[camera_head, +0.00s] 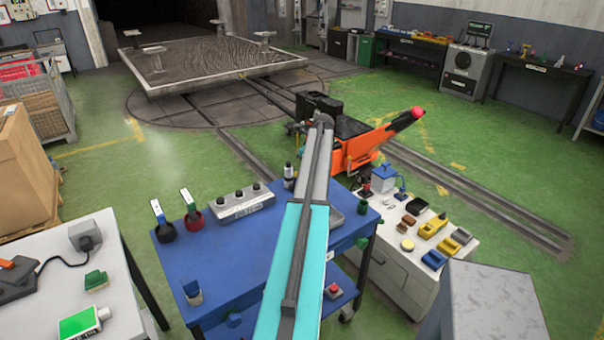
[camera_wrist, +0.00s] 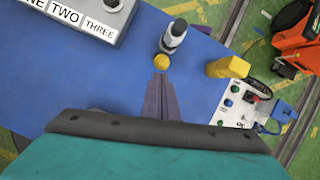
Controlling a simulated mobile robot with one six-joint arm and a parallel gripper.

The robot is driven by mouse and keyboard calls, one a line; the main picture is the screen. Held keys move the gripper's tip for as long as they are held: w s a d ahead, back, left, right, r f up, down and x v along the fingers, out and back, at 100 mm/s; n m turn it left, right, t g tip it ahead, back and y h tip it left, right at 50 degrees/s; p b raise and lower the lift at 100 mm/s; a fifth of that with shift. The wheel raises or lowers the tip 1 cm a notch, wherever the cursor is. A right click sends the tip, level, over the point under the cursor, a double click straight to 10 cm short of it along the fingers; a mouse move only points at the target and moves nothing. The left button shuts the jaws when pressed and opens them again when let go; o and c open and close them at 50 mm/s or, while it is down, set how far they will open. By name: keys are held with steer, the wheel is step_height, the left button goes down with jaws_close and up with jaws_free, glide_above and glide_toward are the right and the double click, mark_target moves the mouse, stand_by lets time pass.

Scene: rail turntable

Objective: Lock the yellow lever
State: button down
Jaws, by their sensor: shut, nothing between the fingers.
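In the wrist view, a chunky yellow lever handle (camera_wrist: 226,68) stands at the right edge of the blue table top, beside a dark round part and a pale panel (camera_wrist: 236,103) with coloured buttons. Whether it is locked I cannot tell. My gripper (camera_wrist: 162,78) is shut and empty, above the table and left of the handle, apart from it. A small yellow ball (camera_wrist: 163,61) shows just beyond the fingertips, next to a grey and white upright cylinder (camera_wrist: 174,36). In the head view my arm hides the gripper and the yellow handle.
A white cart (camera_head: 410,270) with small parts stands right. An orange machine (camera_head: 362,148) is behind. The table's middle looks clear.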

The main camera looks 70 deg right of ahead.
steer(key=shift+r, duration=0.15)
steer(key=w+d+r+p, duration=0.2)
steer(key=d+r+p, duration=0.1)
steer(key=r, duration=0.6)
steer(key=shift+w+p, duration=0.35)
steer(key=shift+p, duration=0.55)
steer(key=shift+f, duration=0.1)
